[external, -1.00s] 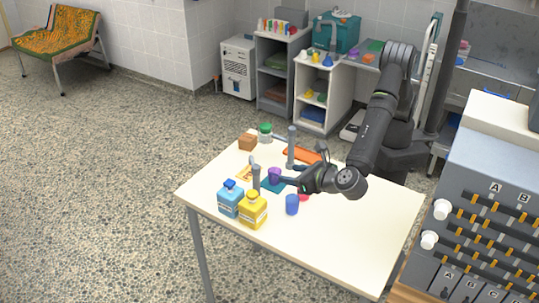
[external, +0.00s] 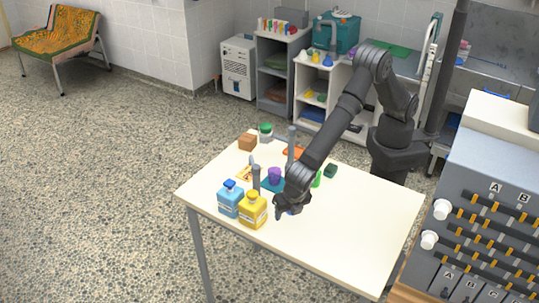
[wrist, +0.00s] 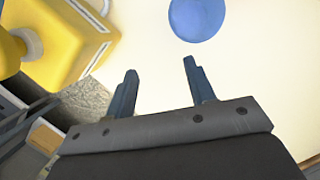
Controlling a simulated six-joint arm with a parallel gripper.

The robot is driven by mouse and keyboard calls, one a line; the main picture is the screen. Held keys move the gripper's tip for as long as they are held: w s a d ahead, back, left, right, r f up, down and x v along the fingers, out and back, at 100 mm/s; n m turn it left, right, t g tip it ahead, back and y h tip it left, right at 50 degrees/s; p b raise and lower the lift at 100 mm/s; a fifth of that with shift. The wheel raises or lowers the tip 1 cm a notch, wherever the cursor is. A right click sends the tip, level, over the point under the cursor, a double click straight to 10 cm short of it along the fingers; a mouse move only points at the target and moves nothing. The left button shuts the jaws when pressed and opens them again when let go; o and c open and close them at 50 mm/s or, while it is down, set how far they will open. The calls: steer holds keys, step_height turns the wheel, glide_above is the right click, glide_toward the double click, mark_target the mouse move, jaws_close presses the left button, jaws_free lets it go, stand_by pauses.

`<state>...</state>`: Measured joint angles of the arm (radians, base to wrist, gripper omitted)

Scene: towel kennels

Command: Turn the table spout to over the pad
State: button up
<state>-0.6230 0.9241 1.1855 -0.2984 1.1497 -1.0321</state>
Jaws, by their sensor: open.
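A slim grey post with a bent top (external: 255,177) stands behind the bottles in the external view, and a taller grey post (external: 291,142) stands farther back. I cannot tell which is the table spout, or where its outlet points. A teal pad (external: 267,186) lies between them with a purple cup (external: 274,174) on it; my arm hides part of the pad's right side. My gripper (external: 281,212) is low over the table, right of the yellow bottle. In the wrist view its fingers (wrist: 160,69) are apart with nothing between them.
A blue bottle (external: 230,200) and a yellow bottle (external: 253,210) stand at the table's left front. A blue round object (wrist: 196,17) lies ahead of the fingers. A brown block (external: 247,142) and a green-topped jar (external: 265,132) are at the back.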

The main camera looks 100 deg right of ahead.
mark_target(283, 229)
steer(key=shift+w+a+f+m+g+y, duration=0.1)
steer(key=shift+w+f+m+g+y, duration=0.1)
steer(key=shift+f+m+y, duration=0.25)
steer(key=shift+w+a+f+m+g+y, duration=0.1)
steer(key=shift+f+m+g+y, duration=0.1)
steer(key=shift+f+y, duration=0.3)
steer(key=shift+w+a+f+m+y, duration=0.1)
steer(key=shift+w+f+m+y, duration=0.15)
steer(key=shift+f+m+y, duration=0.15)
steer(key=shift+w+a+f+m+y, duration=0.1)
steer(key=shift+w+f+m+y, duration=0.15)
steer(key=shift+f, duration=0.2)
